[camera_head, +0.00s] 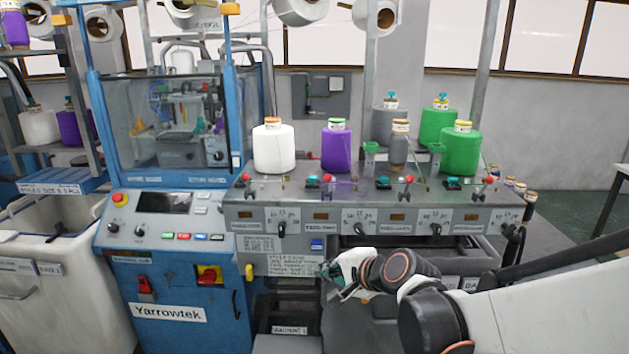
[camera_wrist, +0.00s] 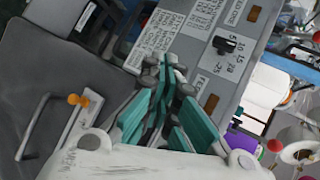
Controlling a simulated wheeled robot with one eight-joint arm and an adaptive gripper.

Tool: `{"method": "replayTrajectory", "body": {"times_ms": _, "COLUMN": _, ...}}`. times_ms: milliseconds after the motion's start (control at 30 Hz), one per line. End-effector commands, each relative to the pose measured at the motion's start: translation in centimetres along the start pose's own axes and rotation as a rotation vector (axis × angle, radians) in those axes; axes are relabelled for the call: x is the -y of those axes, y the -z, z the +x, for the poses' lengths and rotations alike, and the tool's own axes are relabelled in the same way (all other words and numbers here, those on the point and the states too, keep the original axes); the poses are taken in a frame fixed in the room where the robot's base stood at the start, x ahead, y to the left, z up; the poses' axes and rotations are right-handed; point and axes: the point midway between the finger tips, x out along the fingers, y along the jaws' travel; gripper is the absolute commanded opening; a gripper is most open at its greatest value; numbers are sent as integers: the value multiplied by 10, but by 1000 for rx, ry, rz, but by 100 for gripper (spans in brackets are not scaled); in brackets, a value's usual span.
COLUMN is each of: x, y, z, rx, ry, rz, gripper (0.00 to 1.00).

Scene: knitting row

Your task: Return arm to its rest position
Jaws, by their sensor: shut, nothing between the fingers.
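My gripper (camera_head: 333,275) is in front of the lower front of the yarn bench in the head view, close to a printed label sheet (camera_head: 293,263). Its teal fingers also show in the wrist view (camera_wrist: 160,90), drawn together with nothing between them. My arm reaches in from the lower right of the head view. In the wrist view, the label sheet (camera_wrist: 158,38) and a dark knob (camera_wrist: 224,45) on the bench front lie beyond the fingers. I cannot tell exactly how far the fingertips are from the panel.
Several yarn cones, including a white one (camera_head: 273,150), a purple one (camera_head: 336,152) and a green one (camera_head: 461,154), stand on the bench (camera_head: 380,215). A blue knitting machine (camera_head: 185,285) stands to the left, with a white bin (camera_head: 60,300) beside it. Open floor shows at the right.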

Motion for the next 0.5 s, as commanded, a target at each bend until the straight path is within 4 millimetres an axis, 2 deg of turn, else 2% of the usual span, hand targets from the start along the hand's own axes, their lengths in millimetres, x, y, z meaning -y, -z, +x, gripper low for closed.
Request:
{"method": "replayTrajectory", "body": {"times_ms": 33, "x": -2, "y": 0, "z": -16, "rx": -13, "ry": -24, "rz": -59, "gripper": 0}}
{"method": "replayTrajectory", "body": {"times_ms": 267, "x": -22, "y": 1, "z": -82, "rx": -58, "ry": -156, "rz": -356, "gripper": 0}}
{"method": "replayTrajectory", "body": {"times_ms": 500, "x": -56, "y": 2, "z": -150, "rx": -81, "ry": -315, "rz": -652, "gripper": 0}}
